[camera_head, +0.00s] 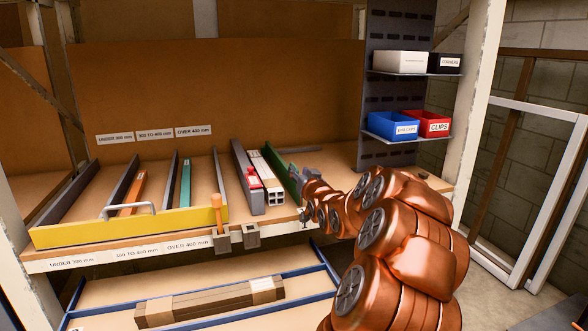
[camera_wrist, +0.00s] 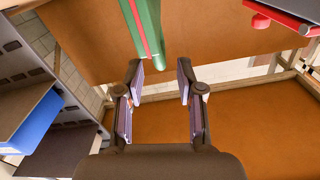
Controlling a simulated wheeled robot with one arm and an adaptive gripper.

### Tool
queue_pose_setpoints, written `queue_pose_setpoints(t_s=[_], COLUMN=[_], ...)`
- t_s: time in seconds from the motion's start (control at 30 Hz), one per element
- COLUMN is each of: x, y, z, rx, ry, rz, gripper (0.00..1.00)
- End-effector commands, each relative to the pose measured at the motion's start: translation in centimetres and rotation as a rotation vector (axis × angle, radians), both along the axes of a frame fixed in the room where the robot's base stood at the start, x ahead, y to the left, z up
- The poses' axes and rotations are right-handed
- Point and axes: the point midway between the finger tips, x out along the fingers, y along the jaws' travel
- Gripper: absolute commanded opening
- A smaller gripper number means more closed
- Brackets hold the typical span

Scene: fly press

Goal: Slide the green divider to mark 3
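The green divider (camera_head: 282,173) stands upright on the bench, just right of the white profiles. In the wrist view, a green bar (camera_wrist: 148,35) with a red stripe along it shows at the top, beyond the fingertips. My gripper (camera_head: 302,181) is close to the right side of the divider, partly hidden by my copper arm. In the wrist view my gripper (camera_wrist: 160,90) has its fingers spread apart with nothing between them. I cannot make out mark 3 or any numbers beside the divider.
White profiles (camera_head: 266,181) and a grey rail with a red part (camera_head: 247,181) lie left of the divider. A yellow-fronted tray (camera_head: 140,228) fills the bench's left. A dark panel with blue (camera_head: 393,126) and red bins (camera_head: 433,124) stands behind right. The bench right of the divider looks mostly clear.

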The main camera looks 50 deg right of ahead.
Motion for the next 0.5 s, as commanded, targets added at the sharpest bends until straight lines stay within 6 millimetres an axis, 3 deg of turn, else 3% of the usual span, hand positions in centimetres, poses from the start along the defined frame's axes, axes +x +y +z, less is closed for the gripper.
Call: queue_pose_setpoints(t_s=[0.23,0.5], x=[2.9,4.6], y=[-1.4,-2.4], z=[0.0,0.0], rx=[-0.001,-0.001], ry=[0.000,0.000], rz=[0.002,0.001], gripper=[0.37,0.37])
